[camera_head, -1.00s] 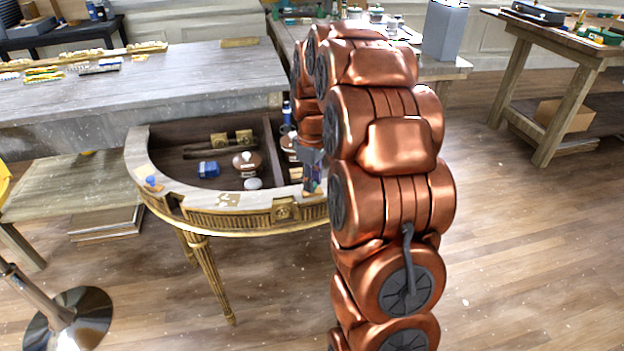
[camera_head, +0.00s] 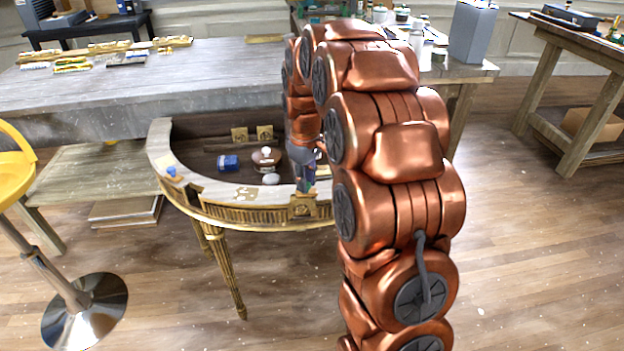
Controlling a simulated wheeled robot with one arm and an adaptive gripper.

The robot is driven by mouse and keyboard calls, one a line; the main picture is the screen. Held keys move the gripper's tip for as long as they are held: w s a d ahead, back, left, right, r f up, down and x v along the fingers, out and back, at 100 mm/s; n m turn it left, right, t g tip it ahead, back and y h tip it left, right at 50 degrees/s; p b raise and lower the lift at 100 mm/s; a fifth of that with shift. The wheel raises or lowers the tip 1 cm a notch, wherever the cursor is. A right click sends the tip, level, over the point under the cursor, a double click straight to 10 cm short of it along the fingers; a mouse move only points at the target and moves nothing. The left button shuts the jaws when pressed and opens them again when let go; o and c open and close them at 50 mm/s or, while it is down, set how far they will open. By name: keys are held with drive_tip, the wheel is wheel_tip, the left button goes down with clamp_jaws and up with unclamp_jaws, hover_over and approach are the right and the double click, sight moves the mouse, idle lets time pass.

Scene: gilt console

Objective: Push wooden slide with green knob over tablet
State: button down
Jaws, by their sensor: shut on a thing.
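My gripper (camera_head: 305,179) is low at the front rim of the half-round gilt console (camera_head: 250,212), above its middle ornament. It is shut on a small greenish piece (camera_head: 308,187), seemingly the green knob; the fingers hide most of it. The wooden slide cannot be made out apart from the rim and the gripper. I cannot pick out the tablet for certain.
Inside the console are a blue box (camera_head: 228,163), a brown round pot (camera_head: 267,158), a white rounded piece (camera_head: 271,179) and gilt blocks (camera_head: 252,135). My copper arm hides the console's right side. A yellow stool (camera_head: 16,165) stands at left. Floor is clear in front.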

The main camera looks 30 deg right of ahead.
drive_tip(key=shift+a, duration=0.15)
drive_tip(key=c, duration=0.9)
unclamp_jaws()
drive_tip(key=shift+c, duration=0.2)
wheel_tip(320, 180, up, 12)
